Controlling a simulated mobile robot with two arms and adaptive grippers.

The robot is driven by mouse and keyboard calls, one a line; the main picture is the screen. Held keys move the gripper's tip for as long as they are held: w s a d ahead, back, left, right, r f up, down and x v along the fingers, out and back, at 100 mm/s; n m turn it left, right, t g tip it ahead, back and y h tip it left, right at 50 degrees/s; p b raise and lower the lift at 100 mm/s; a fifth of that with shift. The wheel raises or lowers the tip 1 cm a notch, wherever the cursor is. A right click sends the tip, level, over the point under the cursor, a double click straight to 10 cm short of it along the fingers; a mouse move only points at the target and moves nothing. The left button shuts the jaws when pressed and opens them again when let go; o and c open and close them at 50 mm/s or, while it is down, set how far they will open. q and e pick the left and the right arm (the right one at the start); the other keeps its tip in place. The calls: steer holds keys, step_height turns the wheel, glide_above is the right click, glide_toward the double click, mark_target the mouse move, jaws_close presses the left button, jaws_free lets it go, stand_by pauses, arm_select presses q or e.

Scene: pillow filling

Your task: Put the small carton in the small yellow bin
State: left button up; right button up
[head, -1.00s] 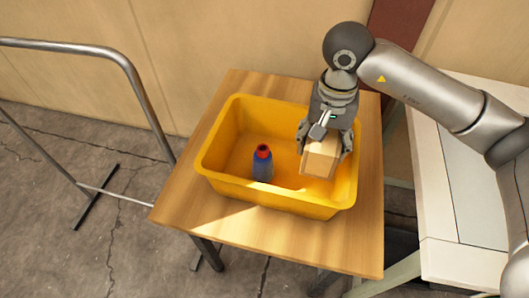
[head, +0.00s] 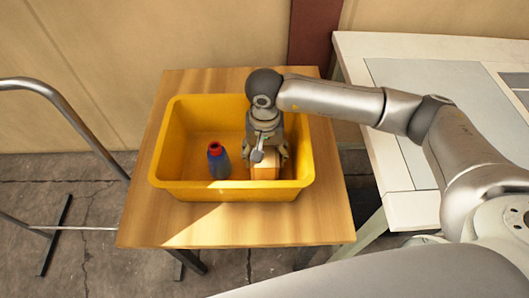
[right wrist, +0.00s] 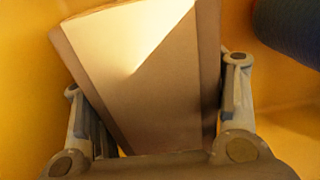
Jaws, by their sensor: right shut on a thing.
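The small carton (head: 264,172) is a tan box, held inside the yellow bin (head: 225,190) in its right part. My right gripper (head: 266,157) is shut on the carton from above, well down between the bin's walls. In the right wrist view the carton (right wrist: 145,70) stands between the two fingers of my right gripper (right wrist: 160,105), with yellow bin wall (right wrist: 25,90) around it. Whether the carton touches the bin floor is hidden. My left gripper is not in view.
A blue bottle with a red cap (head: 218,162) stands in the bin, left of the carton. The bin sits on a wooden table (head: 250,225). A metal rail (head: 75,110) stands at left, and a white table (head: 400,150) at right.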

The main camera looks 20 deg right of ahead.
steer(key=o, duration=1.1)
steer(key=shift+o, duration=0.5)
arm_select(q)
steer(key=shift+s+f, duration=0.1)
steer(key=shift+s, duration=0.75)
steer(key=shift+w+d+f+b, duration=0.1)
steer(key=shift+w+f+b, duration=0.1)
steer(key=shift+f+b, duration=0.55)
arm_select(e)
step_height(320, 180, up, 12)
